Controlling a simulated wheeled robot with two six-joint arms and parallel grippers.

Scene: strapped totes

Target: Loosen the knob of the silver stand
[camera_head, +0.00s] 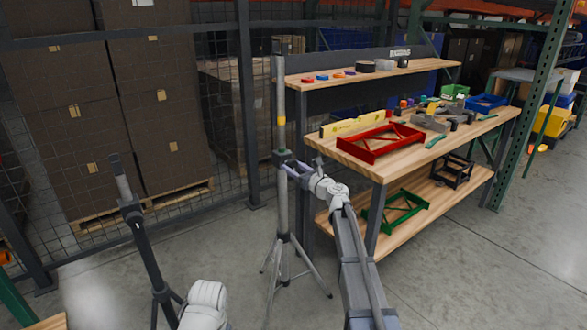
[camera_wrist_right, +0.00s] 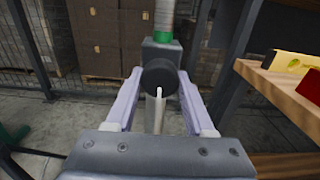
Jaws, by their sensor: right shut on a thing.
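The silver stand (camera_head: 282,207) is a tripod standing upright on the floor in front of the workbench. A dark collar sits partway up its pole, with a green ring just above it in the right wrist view. The round dark knob (camera_wrist_right: 160,76) is on the collar's near side. My right gripper (camera_head: 286,161) reaches the collar from the right. In the right wrist view, its two pale lilac fingers (camera_wrist_right: 160,80) lie on either side of the knob and are shut on it. In the head view, the gripper partly hides the knob. My left gripper is not in view.
A black stand (camera_head: 137,220) stands upright on the left. The wooden workbench (camera_head: 380,172), with a red frame (camera_head: 379,142) and tools, is close behind and right of my right arm. A wire fence and stacked dark boxes (camera_head: 67,132) are behind. The concrete floor at right is clear.

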